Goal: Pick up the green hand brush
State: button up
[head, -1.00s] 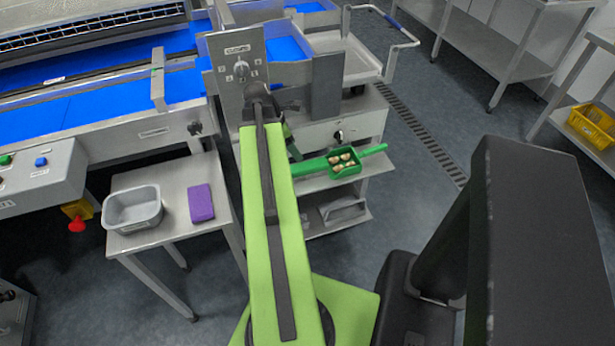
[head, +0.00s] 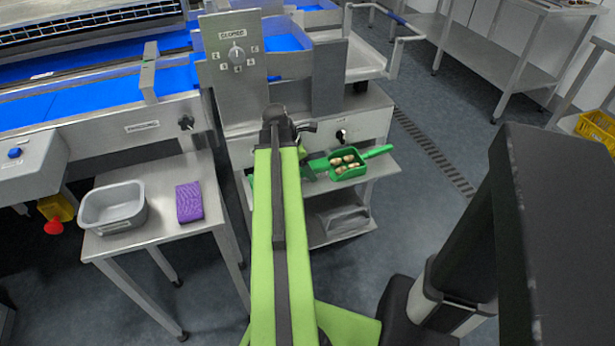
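A green piece (head: 319,163), which looks like part of the green hand brush, shows on the steel cart just right of my arm. My arm hides much of it, so I cannot make out its full shape. A green scoop (head: 362,172) holding several brown dates lies right beside it, its handle pointing right. My gripper (head: 306,150) is at the far end of my green arm, over the cart and close to the green piece. Its fingers are mostly hidden and small, so I cannot tell whether they are open or touching anything.
The steel cart (head: 362,120) has a lower shelf with a grey item (head: 343,222). Left of my arm, a small steel table (head: 160,228) bears a grey tub (head: 112,207) and a purple sponge-like block (head: 189,203). An upright panel with a dial (head: 226,50) stands behind my arm.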

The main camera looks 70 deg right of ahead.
jog(key=shift+r, duration=0.1)
grip_shut()
dwell(0.3)
notch_tip(320, 180, up, 10)
jog(key=p, duration=1)
jog(key=shift+r, duration=0.1)
